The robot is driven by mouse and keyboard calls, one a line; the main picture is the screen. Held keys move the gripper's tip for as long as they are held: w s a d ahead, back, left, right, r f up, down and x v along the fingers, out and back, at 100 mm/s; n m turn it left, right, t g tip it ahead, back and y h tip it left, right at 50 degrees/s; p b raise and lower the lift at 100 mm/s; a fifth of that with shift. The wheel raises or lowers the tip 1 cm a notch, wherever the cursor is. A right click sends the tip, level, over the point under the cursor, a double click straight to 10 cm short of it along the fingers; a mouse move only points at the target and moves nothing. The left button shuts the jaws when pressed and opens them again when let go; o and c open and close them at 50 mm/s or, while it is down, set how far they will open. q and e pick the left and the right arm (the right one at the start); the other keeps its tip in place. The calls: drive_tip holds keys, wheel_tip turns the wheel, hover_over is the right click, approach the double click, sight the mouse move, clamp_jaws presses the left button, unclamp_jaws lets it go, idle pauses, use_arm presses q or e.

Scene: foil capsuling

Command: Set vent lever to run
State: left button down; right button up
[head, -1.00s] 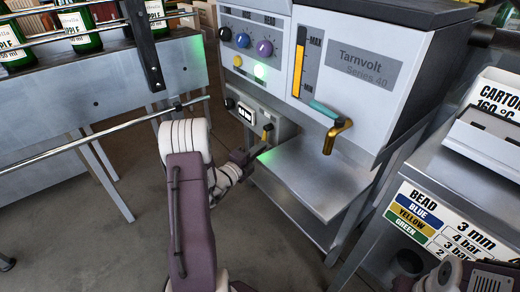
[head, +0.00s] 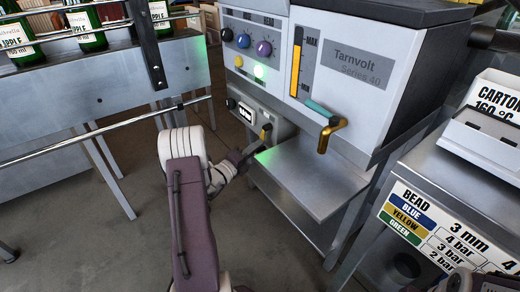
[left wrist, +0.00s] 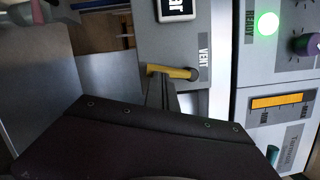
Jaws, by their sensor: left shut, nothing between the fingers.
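The vent lever is a small yellow handle (head: 266,131) on the low front panel of the grey Tarnvolt machine (head: 350,105). In the left wrist view the lever (left wrist: 172,72) lies nearly level in the picture, beside the VENT label (left wrist: 203,59). My left gripper (head: 259,145) is shut and empty, its tips right at the lever. In the left wrist view the fingers (left wrist: 158,88) reach the lever's left part; I cannot tell whether they touch it. No run marking is readable.
A teal-handled golden lever (head: 325,125) juts from the machine above a metal shelf (head: 310,180). A conveyor with green bottles (head: 92,32) and a rail (head: 70,145) stand left. A BEAD chart (head: 425,225) is at right.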

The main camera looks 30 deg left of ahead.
use_arm(q)
drive_tip(key=w+a+r+m+h+b, duration=0.2)
drive_tip(key=a+m+h, duration=0.3)
drive_tip(key=m, duration=1.2)
drive_tip(key=shift+r+t, duration=0.4)
drive_tip(key=shift+r, duration=0.3)
use_arm(e)
drive_tip(key=shift+d+f, duration=0.2)
drive_tip(key=shift+f, duration=0.4)
drive_tip(key=shift+d+f, duration=0.15)
drive_tip(key=shift+f, duration=0.45)
use_arm(q)
drive_tip(key=shift+w+a, duration=0.1)
